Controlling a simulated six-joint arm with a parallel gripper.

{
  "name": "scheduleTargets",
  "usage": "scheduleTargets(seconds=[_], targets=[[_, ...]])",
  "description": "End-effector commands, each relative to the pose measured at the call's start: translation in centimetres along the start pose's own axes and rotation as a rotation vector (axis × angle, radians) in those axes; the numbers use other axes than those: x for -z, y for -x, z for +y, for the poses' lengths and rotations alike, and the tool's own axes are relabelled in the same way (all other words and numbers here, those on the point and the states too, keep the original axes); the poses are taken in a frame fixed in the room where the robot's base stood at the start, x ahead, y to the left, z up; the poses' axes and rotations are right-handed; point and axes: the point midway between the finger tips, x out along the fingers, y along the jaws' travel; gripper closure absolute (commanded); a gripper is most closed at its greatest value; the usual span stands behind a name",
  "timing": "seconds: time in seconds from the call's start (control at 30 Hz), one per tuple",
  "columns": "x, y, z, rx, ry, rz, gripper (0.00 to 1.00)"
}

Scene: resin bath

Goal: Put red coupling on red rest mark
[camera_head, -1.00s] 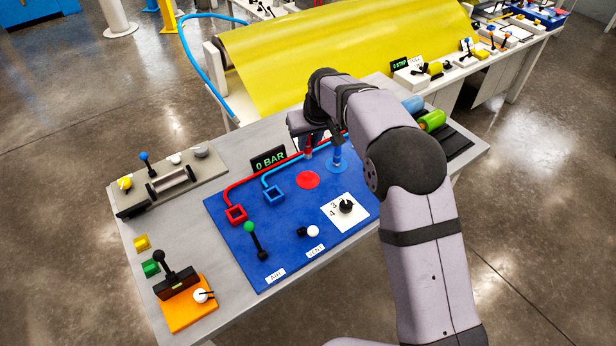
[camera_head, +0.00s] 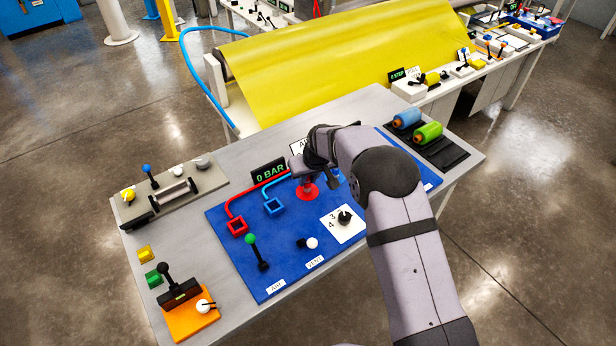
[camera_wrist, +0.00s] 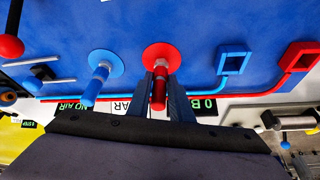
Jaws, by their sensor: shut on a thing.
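My gripper (camera_wrist: 159,98) is shut on the red coupling (camera_wrist: 158,90), with one finger on each side of it. The coupling is about upright. Its lower end is over the middle of the round red rest mark (camera_wrist: 161,55); I cannot tell whether it touches. In the head view, my gripper (camera_head: 307,178) is above the red rest mark (camera_head: 307,192) and partly hides it. The blue coupling (camera_wrist: 95,88) stands on a round blue mark (camera_wrist: 104,62) beside it; in the head view my arm mostly hides it.
The red square port (camera_head: 237,226) and blue square port (camera_head: 274,207) lie left on the blue panel (camera_head: 225,250). A dial (camera_head: 344,217), a green-knobbed lever (camera_head: 257,252) and a white knob (camera_head: 312,243) are nearer the front. A "0 BAR" display (camera_head: 269,171) stands behind.

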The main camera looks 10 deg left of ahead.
Motion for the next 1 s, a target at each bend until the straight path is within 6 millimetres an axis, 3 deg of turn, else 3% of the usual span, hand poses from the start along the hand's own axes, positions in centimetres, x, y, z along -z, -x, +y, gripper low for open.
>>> scheduleTargets(seconds=[0.53,0.57,0.6,1.0], targets=[[-0.35,-1.03,0.01,0.0,0.0,0.003,1.0],[-0.34,-0.93,0.01,0.0,0.0,0.002,0.74],[-0.34,-0.91,0.01,0.0,0.0,0.002,0.64],[-0.22,-0.63,0.01,0.0,0.0,0.002,0.62]])
